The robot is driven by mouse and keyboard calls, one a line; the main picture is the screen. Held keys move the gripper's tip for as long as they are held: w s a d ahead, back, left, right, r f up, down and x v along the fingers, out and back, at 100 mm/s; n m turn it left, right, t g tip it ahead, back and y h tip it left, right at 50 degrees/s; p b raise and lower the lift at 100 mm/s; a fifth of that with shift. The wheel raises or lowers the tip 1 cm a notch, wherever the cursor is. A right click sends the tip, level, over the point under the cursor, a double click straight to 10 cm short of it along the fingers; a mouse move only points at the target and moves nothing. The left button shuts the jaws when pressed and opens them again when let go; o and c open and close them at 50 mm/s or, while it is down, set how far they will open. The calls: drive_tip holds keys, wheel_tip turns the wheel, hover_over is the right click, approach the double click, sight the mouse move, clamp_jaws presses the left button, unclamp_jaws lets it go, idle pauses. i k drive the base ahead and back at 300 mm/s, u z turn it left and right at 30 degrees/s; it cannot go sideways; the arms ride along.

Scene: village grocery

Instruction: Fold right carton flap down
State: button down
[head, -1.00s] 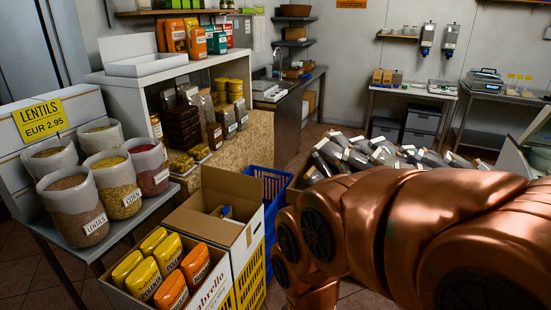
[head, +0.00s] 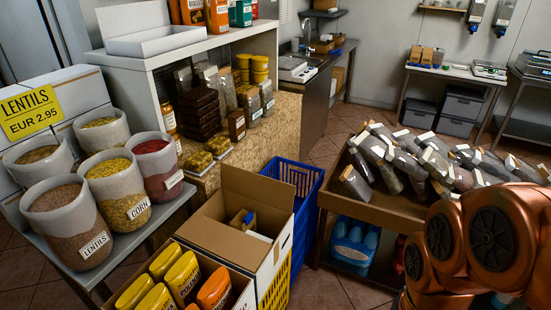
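An open cardboard carton (head: 270,262) stands in the lower middle of the head view. Its back flap (head: 258,188) stands up. A flat brown panel (head: 218,240) lies along its front left edge; I cannot tell whether it is folded inward or outward. The right side shows a pale face with a small dark mark, and a separate right flap is hard to make out. My copper arm fills the lower right, apart from the carton. My gripper is out of view.
A blue crate (head: 303,180) stands behind the carton. A box of yellow and orange packets (head: 245,292) is in front. Lentil tubs (head: 70,222) stand at left. A wooden bin (head: 385,208) of bags is at right. Some tiled floor (head: 325,292) is clear between.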

sight(266, 191)
drive_tip(key=u, duration=0.35)
drive_tip(key=i, duration=1)
drive_tip(key=u, duration=0.75)
